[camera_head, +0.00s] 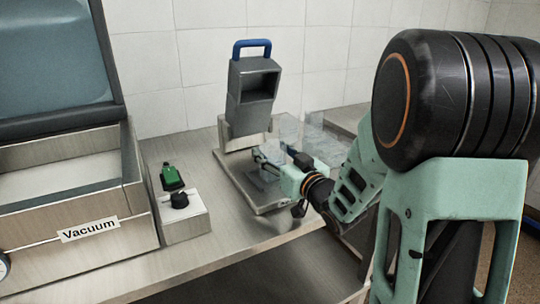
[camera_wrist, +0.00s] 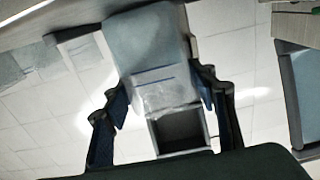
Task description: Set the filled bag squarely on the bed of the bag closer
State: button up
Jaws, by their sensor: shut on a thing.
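The bag closer (camera_head: 252,95) has a tall grey head with a dark opening and a blue handle. Its flat metal bed (camera_head: 235,182) extends toward the front of the bench. My gripper (camera_head: 266,166) is over the bed and shut on a clear bag. The bag (camera_wrist: 163,88) shows between my two fingers in the wrist view, with the closer's dark opening (camera_wrist: 178,130) behind it. The bag is small and see-through in the head view, so whether it touches the bed or sits square I cannot tell.
Several other clear bags (camera_head: 315,130) stand behind my gripper, to the closer's right. A steel vacuum machine (camera_head: 120,245) with a raised lid fills the left. The bench front between is clear.

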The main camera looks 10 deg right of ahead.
jog(key=shift+d+r, duration=0.1)
jog(key=shift+r, duration=0.05)
jog(key=shift+f, duration=0.25)
jog(key=o, duration=1.4)
jog(key=shift+r, duration=0.2)
jog(key=shift+s, duration=0.15)
